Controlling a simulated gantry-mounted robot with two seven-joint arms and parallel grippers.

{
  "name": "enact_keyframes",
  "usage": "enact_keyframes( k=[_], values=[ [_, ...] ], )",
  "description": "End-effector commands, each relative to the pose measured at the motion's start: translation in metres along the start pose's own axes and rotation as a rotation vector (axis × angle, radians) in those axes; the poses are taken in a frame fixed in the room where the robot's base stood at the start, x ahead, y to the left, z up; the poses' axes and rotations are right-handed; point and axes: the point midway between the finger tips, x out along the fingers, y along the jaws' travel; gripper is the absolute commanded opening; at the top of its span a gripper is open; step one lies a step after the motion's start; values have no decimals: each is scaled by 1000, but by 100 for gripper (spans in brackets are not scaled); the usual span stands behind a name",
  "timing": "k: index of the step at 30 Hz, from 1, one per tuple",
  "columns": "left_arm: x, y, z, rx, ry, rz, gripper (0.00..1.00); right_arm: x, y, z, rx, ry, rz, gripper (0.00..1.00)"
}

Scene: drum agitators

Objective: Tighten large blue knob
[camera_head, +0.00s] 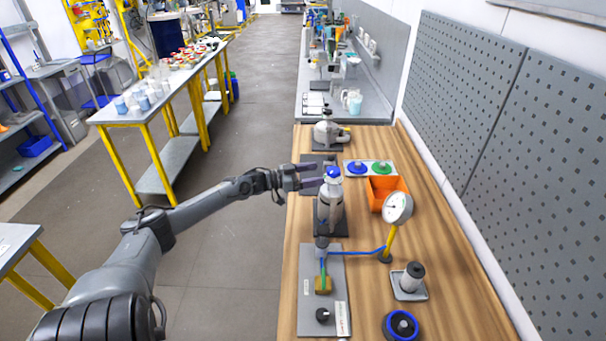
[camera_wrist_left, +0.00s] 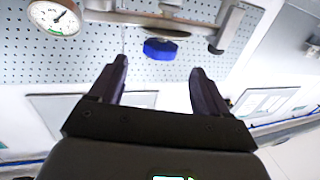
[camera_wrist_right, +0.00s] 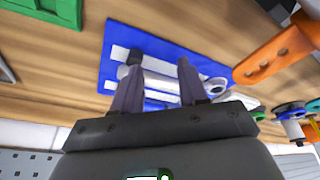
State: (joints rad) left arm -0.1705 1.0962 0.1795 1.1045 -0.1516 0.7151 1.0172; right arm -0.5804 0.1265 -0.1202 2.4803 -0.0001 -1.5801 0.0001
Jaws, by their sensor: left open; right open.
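The large blue knob (camera_head: 333,172) sits on top of an upright grey metal vessel (camera_head: 330,205) on the wooden bench. In the left wrist view the blue knob (camera_wrist_left: 160,49) lies just beyond and between the fingertips. My left gripper (camera_head: 318,178) is open and empty, reaching in from the left at about the knob's height; contact with the knob cannot be told. It also shows in the left wrist view (camera_wrist_left: 158,68). My right gripper (camera_wrist_right: 158,66) is open in the right wrist view, with a blue mat holding pale metal parts beyond its fingers. It is out of the head view.
A tray with blue and green knobs (camera_head: 370,168) and an orange bin (camera_head: 386,192) stand right of the vessel. A dial gauge (camera_head: 397,207) on a yellow post is nearer. A grey plate (camera_head: 310,305) with fittings lies in front. A pegboard wall (camera_head: 545,150) bounds the right side.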

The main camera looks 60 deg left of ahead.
Motion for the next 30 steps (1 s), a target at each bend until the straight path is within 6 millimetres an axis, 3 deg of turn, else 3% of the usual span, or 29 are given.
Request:
enact_keyframes(
  k=[6,12,25,30],
  values=[
    [-21,0,0,-1,-1,1,77,-6,0,-2,1,0,-1,43],
    [-30,0,0,0,0,0,77,-7,-1,-3,5,1,-4,43],
    [-31,0,0,2,3,-2,78,-7,-2,-3,10,1,-7,43],
    [-23,-2,-3,52,53,-81,78,-10,-2,-4,9,1,-7,43]
  ],
)
